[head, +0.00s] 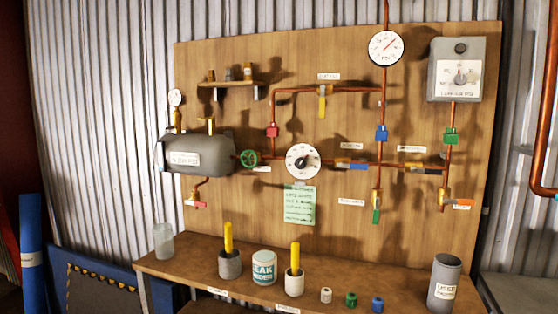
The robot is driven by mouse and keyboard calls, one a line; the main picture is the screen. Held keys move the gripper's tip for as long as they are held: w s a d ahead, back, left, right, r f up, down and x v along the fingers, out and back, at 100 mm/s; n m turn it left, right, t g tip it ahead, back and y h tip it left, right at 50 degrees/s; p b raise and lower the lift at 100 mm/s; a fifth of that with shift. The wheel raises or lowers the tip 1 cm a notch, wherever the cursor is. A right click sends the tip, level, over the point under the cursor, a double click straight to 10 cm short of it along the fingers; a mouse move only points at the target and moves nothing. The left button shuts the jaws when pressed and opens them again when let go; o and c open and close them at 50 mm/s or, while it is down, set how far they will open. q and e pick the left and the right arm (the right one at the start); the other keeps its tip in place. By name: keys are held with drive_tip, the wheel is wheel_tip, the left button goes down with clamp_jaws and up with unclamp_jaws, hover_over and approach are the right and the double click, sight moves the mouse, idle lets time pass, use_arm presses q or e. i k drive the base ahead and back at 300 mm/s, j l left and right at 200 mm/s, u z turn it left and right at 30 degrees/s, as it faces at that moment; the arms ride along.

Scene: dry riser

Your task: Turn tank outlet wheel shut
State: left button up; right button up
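The tank outlet wheel is a small green handwheel (249,158) on the copper pipe just right of the grey tank (197,152), on the wooden board. It faces outward, and how far it is turned cannot be told. A white label sits just below it. Neither of my grippers shows in the head view, and nothing touches the wheel.
A white round dial (303,161) is close right of the wheel. Below, a wooden bench (200,277) carries cups with yellow sticks, a leak-finder tub (264,267), small coloured fittings and a grey canister (444,283). The space before the wheel looks clear.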

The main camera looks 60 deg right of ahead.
sight(250, 158)
drive_tip(key=l+z, duration=0.15)
drive_tip(key=z, duration=1.6)
drive_tip(key=k+l, duration=0.05)
